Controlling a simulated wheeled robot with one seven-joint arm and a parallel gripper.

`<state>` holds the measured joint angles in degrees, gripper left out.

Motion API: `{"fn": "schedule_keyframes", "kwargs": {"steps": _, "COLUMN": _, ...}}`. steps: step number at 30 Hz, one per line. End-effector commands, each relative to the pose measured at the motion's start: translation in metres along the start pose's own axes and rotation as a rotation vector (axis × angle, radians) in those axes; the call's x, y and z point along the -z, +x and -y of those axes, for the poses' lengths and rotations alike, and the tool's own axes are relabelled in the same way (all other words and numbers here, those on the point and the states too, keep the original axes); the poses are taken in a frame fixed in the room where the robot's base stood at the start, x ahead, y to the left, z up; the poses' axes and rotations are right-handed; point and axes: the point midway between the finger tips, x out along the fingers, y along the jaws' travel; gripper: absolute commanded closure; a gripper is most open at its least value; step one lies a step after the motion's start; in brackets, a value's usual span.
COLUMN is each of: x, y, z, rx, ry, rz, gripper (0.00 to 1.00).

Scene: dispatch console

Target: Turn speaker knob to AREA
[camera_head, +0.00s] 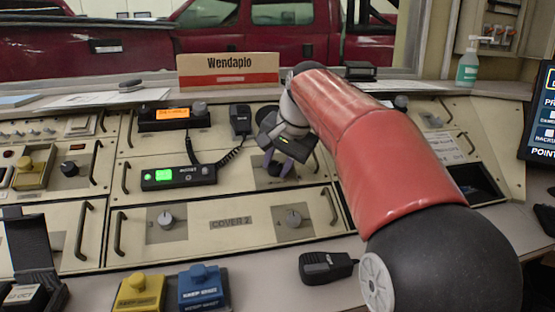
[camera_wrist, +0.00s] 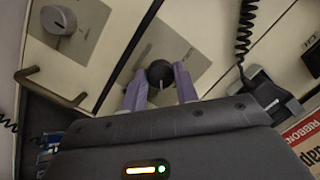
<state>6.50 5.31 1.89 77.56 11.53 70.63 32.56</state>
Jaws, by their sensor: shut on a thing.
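The speaker knob, which I take to be the small dark round knob (camera_wrist: 160,73) with a pale pointer line, sits on a grey plate (camera_wrist: 186,52) in the wrist view. My gripper (camera_wrist: 159,88) has its two purple fingers on either side of this knob, shut on it. In the head view my gripper (camera_head: 277,167) reaches down to the panel right of the green-lit radio, and the arm and fingers hide most of the knob. The AREA mark cannot be read in either view.
A silver knob (camera_wrist: 58,20) sits on the neighbouring panel. A handset with a coiled cord (camera_wrist: 243,30) is close on the right of my fingers. The green-lit radio (camera_head: 178,176) and drawer handles (camera_head: 329,206) surround the spot. A black microphone (camera_head: 327,267) lies in front.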

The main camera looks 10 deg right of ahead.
Motion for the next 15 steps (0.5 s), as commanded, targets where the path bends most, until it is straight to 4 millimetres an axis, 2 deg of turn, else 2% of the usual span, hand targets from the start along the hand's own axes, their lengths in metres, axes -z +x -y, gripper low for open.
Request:
{"fn": "schedule_keyframes", "kwargs": {"steps": 6, "x": 0.0002, "y": -0.0014, "z": 0.0005, "rx": 0.019, "ry": 0.093, "rz": -0.008, "gripper": 0.93}}
{"fn": "schedule_keyframes", "kwargs": {"steps": 15, "x": 0.0006, "y": -0.0012, "z": 0.0003, "rx": 0.028, "ry": 0.141, "rz": -0.013, "gripper": 0.93}}
